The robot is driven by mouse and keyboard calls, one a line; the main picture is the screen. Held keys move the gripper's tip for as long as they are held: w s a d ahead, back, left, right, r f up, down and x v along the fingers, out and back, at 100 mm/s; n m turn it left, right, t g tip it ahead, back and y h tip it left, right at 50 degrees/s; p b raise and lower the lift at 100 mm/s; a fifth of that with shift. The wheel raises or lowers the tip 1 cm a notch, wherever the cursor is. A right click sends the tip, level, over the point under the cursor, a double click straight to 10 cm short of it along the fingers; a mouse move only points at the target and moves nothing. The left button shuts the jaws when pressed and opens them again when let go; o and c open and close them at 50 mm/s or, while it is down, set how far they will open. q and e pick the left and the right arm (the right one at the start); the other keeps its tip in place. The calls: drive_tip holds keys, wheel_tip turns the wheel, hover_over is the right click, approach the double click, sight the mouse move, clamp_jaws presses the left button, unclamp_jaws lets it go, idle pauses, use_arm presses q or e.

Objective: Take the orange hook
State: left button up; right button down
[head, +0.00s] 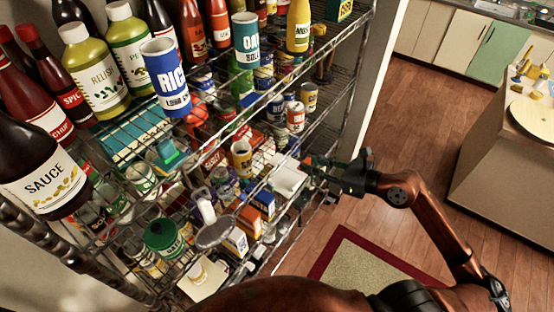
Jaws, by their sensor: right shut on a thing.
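My right arm comes in from the lower right, and its dark gripper (312,170) reaches the right edge of the wire shelf rack (345,75). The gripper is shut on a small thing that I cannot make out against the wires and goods. I cannot pick out the orange hook for certain. My left gripper is not in view.
The rack is crowded with bottles, cans and boxes, among them a blue cup (167,80), a sauce bottle (45,165) and a white tray (287,180). Wooden floor (385,125) lies open to the right, with a red-edged rug (370,270) and a counter (500,160).

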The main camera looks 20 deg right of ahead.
drive_tip(key=shift+s+d+b, duration=0.2)
drive_tip(key=shift+s+d, duration=0.15)
drive_tip(key=shift+s, duration=0.3)
drive_tip(key=shift+s+d+b, duration=0.25)
drive_tip(key=shift+s+d, duration=0.15)
drive_tip(key=shift+s, duration=0.2)
drive_tip(key=shift+s+d+b, duration=0.2)
drive_tip(key=shift+s+d, duration=0.15)
drive_tip(key=shift+s, duration=0.3)
